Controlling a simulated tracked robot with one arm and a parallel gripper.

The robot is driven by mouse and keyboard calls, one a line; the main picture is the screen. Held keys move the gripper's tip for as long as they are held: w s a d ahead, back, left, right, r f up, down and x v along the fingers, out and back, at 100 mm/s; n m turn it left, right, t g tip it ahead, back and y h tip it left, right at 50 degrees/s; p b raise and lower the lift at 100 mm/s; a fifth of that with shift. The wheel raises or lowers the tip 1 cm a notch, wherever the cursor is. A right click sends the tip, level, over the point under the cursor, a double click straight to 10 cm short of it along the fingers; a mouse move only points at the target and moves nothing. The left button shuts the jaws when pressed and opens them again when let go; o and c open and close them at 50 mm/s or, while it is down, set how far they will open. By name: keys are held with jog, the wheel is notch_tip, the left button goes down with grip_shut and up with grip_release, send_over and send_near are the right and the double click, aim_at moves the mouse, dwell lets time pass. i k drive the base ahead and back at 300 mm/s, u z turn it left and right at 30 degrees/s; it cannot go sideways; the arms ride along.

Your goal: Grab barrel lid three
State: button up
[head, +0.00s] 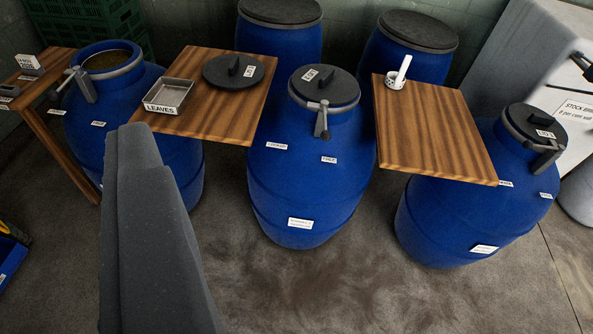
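Three black barrel lids with pale labels show in the head view; the labels are too small for me to read, so I cannot tell which is three. One lid (233,71) lies loose on the middle wooden board, handle up. A second lid (324,86) sits on the middle blue barrel (305,190), with a lever clamp at its front. A third lid (535,125) sits on the right blue barrel (450,222), also with a lever clamp. A grey piece, seemingly part of my gripper (150,225), stands at lower left, apart from the lids. Its fingertips cannot be made out.
The left blue barrel (175,150) is open, with brownish contents. A metal tray marked LEAVES (167,96) stands on the middle board (225,118). A white cup (396,82) stands on the right board (435,130). Two more barrels stand behind. The front floor is clear.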

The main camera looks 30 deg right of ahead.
aim_at(231, 72)
jog(key=i, duration=0.9)
jog(key=z, duration=0.05)
